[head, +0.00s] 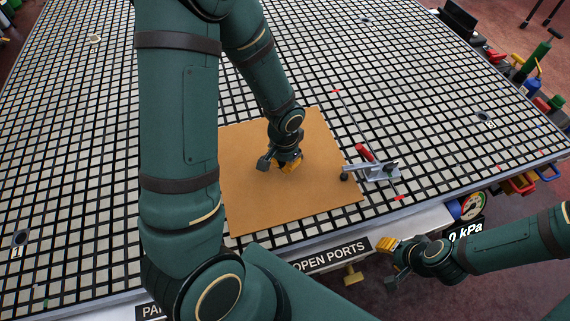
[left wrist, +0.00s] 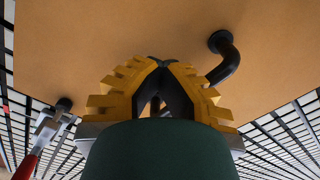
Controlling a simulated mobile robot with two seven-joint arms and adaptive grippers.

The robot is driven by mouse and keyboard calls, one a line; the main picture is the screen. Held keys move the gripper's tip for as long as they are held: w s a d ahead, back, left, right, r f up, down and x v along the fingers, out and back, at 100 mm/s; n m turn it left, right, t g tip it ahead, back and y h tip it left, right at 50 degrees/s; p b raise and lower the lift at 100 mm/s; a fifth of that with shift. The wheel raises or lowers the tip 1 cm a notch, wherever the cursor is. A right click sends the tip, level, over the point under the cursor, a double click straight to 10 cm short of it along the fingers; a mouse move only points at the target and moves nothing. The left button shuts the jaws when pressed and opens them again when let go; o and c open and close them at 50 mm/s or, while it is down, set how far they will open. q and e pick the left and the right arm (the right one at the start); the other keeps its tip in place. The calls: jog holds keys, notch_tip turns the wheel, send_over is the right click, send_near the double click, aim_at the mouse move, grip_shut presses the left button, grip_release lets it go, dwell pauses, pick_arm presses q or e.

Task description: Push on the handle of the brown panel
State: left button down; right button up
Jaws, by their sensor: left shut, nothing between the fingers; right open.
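The brown panel (head: 245,205) lies flat on the grid table, and its surface also fills the top of the left wrist view (left wrist: 110,25). In that view its black handle (left wrist: 229,62) rises from a round foot and curves down behind the fingers, which hide much of it. I cannot make out the handle in the head view. My left gripper (head: 290,167) is low over the panel's middle, shut and empty, with its yellow fingertips (left wrist: 160,62) together close to the handle; contact is unclear. My right gripper (head: 385,244) is open and empty, off the table's front edge.
A toggle clamp (head: 378,172) with a red grip stands at the panel's right edge, its black tip near the panel. A thin line with red ends crosses the table beside it. Coloured parts sit along the table's right edge. The grid around the panel is mostly clear.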

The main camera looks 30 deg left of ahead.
pick_arm(q)
jog(key=shift+w+a+f+b, duration=0.2)
jog(key=shift+f+b, duration=0.05)
jog(key=shift+b, duration=0.4)
dwell(0.9)
jog(key=shift+s+d+b, duration=0.75)
jog(key=shift+s+d, duration=0.2)
jog(key=shift+d, duration=0.15)
jog(key=shift+s+d+r, duration=0.1)
jog(key=shift+s+d, duration=0.2)
jog(key=shift+r, duration=0.45)
notch_tip(320, 180, up, 3)
jog(key=p, duration=0.3)
jog(key=shift+f, duration=0.15)
notch_tip(320, 180, up, 5)
jog(key=p, duration=0.3)
jog(key=shift+f, duration=0.2)
